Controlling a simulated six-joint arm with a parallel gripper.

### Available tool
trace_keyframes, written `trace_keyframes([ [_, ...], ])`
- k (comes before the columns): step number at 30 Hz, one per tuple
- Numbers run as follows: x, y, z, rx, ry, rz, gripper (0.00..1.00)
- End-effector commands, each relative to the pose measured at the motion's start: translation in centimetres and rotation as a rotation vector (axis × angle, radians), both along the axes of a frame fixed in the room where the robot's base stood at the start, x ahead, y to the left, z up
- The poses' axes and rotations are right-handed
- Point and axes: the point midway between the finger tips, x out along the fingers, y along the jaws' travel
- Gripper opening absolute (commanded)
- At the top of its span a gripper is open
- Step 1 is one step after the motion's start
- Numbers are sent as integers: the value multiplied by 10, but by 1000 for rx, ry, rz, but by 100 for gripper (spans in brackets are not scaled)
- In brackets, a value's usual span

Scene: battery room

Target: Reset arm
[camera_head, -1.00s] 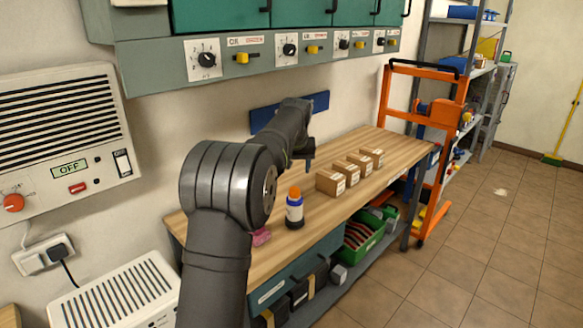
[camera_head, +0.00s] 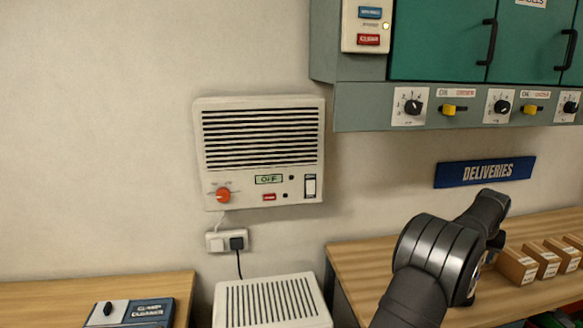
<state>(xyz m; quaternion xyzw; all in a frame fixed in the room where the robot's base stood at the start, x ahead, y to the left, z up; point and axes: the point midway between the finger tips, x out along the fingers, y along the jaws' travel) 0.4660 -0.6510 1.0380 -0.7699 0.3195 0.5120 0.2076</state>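My arm rises from the bottom edge at the lower right and bends over the wooden workbench (camera_head: 350,262). My gripper (camera_head: 496,242) is small and dark at the far end of the arm, mostly hidden behind the arm's links. It hangs just left of and above the nearest cardboard box (camera_head: 517,266). Its fingers do not show clearly, so I cannot tell whether it is open or holds anything.
Several cardboard boxes stand in a row on the bench. A blue DELIVERIES sign (camera_head: 485,172) hangs above. A wall unit (camera_head: 262,152) reads OFF. A white vented box (camera_head: 272,302) stands below it.

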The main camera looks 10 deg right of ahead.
Motion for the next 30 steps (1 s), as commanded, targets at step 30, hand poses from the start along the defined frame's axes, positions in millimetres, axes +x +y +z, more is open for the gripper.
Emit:
trace_keyframes([
  [30, -8, 8, 1, 0, 0, -1, 57],
])
